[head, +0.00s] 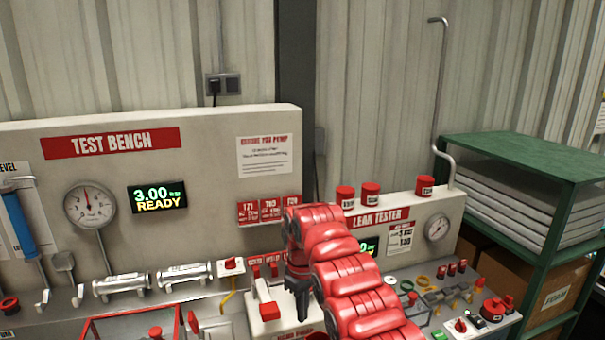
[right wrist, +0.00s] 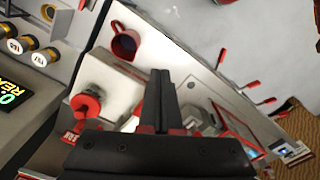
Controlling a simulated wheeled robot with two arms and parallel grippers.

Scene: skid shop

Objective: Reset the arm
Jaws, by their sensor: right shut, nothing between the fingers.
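My right arm comes up from the bottom of the head view, red and segmented. My left arm and gripper are not in view.
The test bench (head: 210,150) has a gauge (head: 90,205) and a display (head: 158,196) reading READY. A leak tester (head: 405,215) and a green shelf (head: 545,150) stand at right. A red mug (right wrist: 125,43) shows in the wrist view.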

